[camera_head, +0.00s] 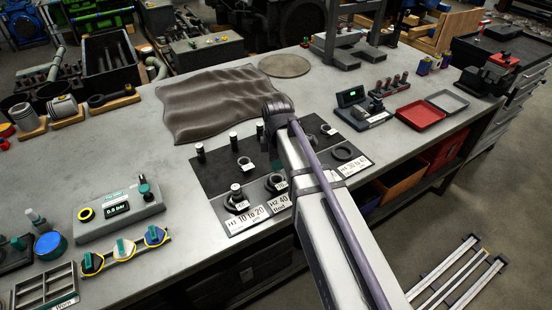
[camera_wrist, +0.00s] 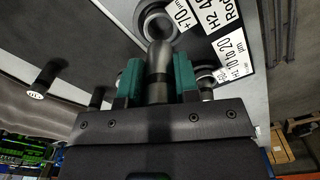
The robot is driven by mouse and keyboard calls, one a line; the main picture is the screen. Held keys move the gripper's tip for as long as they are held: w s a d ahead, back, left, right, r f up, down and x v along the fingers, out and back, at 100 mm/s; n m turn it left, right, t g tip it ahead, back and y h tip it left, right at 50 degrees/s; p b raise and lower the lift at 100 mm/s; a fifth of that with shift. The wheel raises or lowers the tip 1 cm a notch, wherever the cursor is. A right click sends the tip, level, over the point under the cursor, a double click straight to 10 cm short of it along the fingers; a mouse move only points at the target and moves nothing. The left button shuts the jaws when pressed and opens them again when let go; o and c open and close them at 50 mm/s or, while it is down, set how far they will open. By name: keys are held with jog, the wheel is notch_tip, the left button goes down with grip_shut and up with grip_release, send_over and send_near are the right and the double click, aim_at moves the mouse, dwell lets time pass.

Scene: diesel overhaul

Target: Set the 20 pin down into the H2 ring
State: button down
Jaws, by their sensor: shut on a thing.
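My gripper (camera_wrist: 157,85) has its teal jaws shut on a dark grey pin (camera_wrist: 158,62), which I take as the 20 pin. The H2 ring (camera_wrist: 146,14), a dark thick ring with a "+70 µm" tag, lies just beyond the pin's end in the wrist view. The pin overlaps the ring's near edge there; I cannot tell the height gap. In the head view the H2 ring (camera_head: 276,183) sits behind the "H2 40" card (camera_head: 280,203), left of my arm. My jaws (camera_head: 276,163) are mostly hidden by the arm, and the held pin is not clear there.
The H1 ring (camera_head: 236,203) has a pin standing at it, close by on the left. Another ring (camera_head: 343,153) lies right of my arm. Several small pins (camera_head: 201,152) stand on the dark mat.

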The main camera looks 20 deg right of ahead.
aim_at(277, 175)
jog(key=shift+f+b, duration=3.15)
jog(key=shift+f, duration=0.25)
jog(key=shift+s, duration=0.2)
jog(key=shift+s+f+b, duration=0.25)
jog(key=shift+s+b, duration=0.1)
jog(key=shift+b, duration=0.1)
jog(key=c, duration=1.1)
grip_release()
jog(key=shift+o, duration=1.6)
jog(key=r+p, duration=1.1)
jog(key=p, duration=0.1)
jog(key=shift+w+r, duration=0.3)
jog(key=shift+r, duration=0.1)
jog(key=shift+f, duration=0.15)
